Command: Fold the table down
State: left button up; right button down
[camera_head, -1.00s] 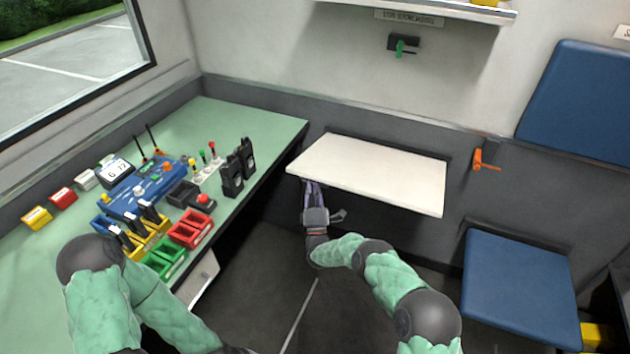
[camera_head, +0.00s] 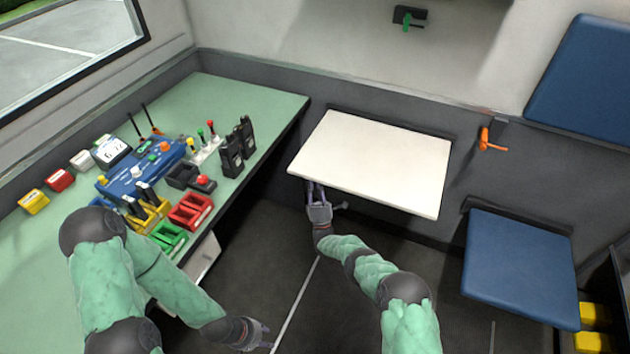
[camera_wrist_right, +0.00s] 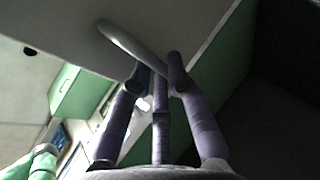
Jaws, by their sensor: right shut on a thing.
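The white folding table (camera_head: 375,165) is hinged on the grey wall in the head view, its front edge hanging lower than its wall edge. My right gripper (camera_head: 314,188) is under its front left corner, with the fingertips hidden by the top. In the right wrist view, my right gripper (camera_wrist_right: 155,75) is shut on a grey lever (camera_wrist_right: 128,45) on the table's underside (camera_wrist_right: 65,22). My left gripper (camera_head: 262,335) is low in the head view, over the dark floor, with its fingers apart and empty.
The green desk (camera_head: 255,95) with radios, coloured trays and a blue console (camera_head: 145,170) stands at the left. A blue folding seat (camera_head: 520,265) is at the right, below an orange handle (camera_head: 490,140). The floor (camera_head: 330,300) below the table is clear.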

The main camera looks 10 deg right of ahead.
jog(key=shift+w+d+f, duration=0.1)
jog(key=shift+w+d, duration=0.25)
jog(key=shift+d, duration=0.25)
jog(key=c, duration=1.3)
grip_release()
jog(key=shift+o, duration=0.6)
jog(key=shift+f, duration=0.15)
